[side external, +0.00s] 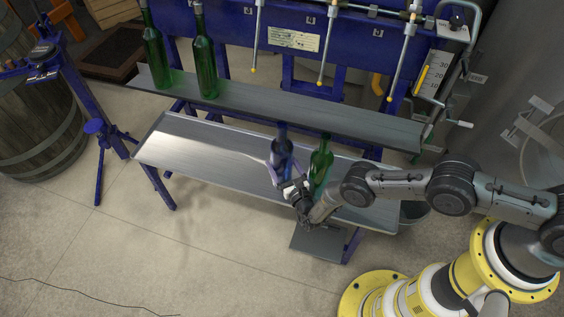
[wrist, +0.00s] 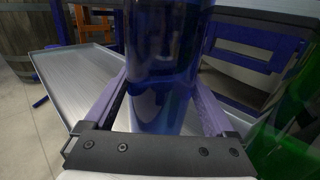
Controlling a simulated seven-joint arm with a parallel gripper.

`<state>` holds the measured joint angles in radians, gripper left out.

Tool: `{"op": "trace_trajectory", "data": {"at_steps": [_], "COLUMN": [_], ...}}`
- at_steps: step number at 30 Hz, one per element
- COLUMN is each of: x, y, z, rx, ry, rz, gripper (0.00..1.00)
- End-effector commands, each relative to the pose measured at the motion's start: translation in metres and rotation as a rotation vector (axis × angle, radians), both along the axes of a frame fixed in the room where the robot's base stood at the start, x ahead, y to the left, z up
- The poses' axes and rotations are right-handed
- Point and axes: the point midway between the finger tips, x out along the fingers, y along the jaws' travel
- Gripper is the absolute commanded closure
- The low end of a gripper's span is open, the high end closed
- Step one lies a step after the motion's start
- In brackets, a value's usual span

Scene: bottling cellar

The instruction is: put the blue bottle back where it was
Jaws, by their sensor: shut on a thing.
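The blue bottle (side external: 281,150) stands upright over the lower metal shelf, toward its right half. My gripper (side external: 277,167) is shut on it, with one finger on each side. In the wrist view the blue bottle (wrist: 165,75) fills the middle between my two purple fingers. I cannot tell whether its base touches the shelf or hangs just above it; the base is hidden by my gripper. A green bottle (side external: 321,166) stands on the same shelf close to the right of the blue one. It also shows at the right edge of the wrist view (wrist: 295,125).
The lower shelf (side external: 195,150) is bare on its left side. Two green bottles (side external: 205,60) stand on the upper shelf (side external: 300,108) at the left. Filling spouts (side external: 325,55) hang above it from a blue frame. A wooden barrel (side external: 35,120) stands at far left.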

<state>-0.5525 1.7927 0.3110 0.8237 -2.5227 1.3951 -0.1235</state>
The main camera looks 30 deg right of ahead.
Motion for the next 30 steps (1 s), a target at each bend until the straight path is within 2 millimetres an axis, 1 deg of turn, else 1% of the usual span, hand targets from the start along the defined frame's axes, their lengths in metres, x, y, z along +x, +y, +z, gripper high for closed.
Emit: {"op": "trace_trajectory", "data": {"at_steps": [1, 7, 8, 9, 16, 19, 23, 30], "x": [0.004, 0.003, 0.000, 0.000, 0.000, 0.000, -0.017, -0.068], "y": [0.002, 0.002, 0.000, 0.000, 0.000, 0.000, 0.002, 0.005], "z": [0.006, 0.003, -0.003, -0.003, -0.002, 0.001, 0.000, 0.000], "rx": [0.005, 0.005, 0.000, 0.000, 0.000, 0.000, -0.002, -0.003], "ry": [-0.015, -0.015, 0.000, 0.000, 0.000, 0.000, 0.003, 0.003], "rz": [0.000, 0.000, 0.000, 0.000, 0.000, 0.000, 0.003, 0.004], "gripper": [1.00, 1.00, 0.05, 0.00, 0.00, 0.00, 0.00, 0.00]}}
